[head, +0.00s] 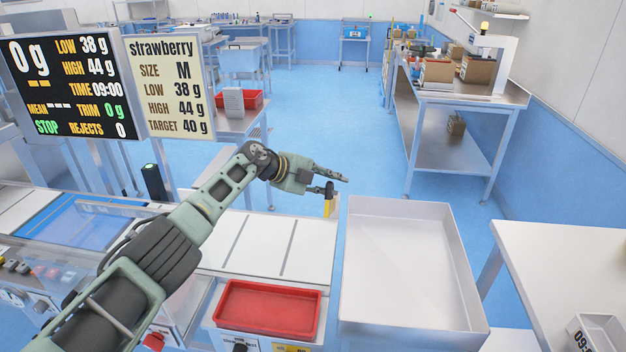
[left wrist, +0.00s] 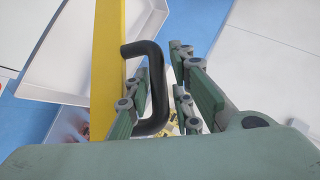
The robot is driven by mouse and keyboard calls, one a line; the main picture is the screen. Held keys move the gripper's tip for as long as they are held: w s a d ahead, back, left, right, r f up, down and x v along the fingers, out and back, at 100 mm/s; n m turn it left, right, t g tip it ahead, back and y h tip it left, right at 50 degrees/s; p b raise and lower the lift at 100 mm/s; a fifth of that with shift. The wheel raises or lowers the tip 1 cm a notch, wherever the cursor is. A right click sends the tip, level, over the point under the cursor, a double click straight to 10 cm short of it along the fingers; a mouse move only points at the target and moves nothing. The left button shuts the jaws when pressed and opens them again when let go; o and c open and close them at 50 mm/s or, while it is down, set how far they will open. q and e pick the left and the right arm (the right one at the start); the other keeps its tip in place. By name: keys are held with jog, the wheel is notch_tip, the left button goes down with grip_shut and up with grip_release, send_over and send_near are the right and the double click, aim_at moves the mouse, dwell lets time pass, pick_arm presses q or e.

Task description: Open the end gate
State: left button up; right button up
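The end gate (left wrist: 108,60) is a yellow plate with a black bent handle (left wrist: 158,85), seen close in the left wrist view. In the head view the yellow gate (head: 328,209) shows as a narrow strip at the right end of the white conveyor, with its dark handle (head: 329,190) just above. My left gripper (left wrist: 167,75) is open around the handle: one finger is on the gate side, inside the loop, the other is on the outer side with a gap. It also shows in the head view (head: 340,184). My right gripper is not in view.
A large white tray (head: 366,285) stands right of the gate. A red bin (head: 267,309) sits in front of the white conveyor (head: 265,245). A white table (head: 570,250) is at the right. Display screens (head: 68,85) hang at the upper left.

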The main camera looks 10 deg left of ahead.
pick_arm(q)
jog(key=v, duration=1.1)
jog(key=shift+s+a, duration=0.15)
jog(key=shift+a, duration=0.05)
jog(key=shift+r, duration=0.1)
jog(key=shift+c, duration=0.5)
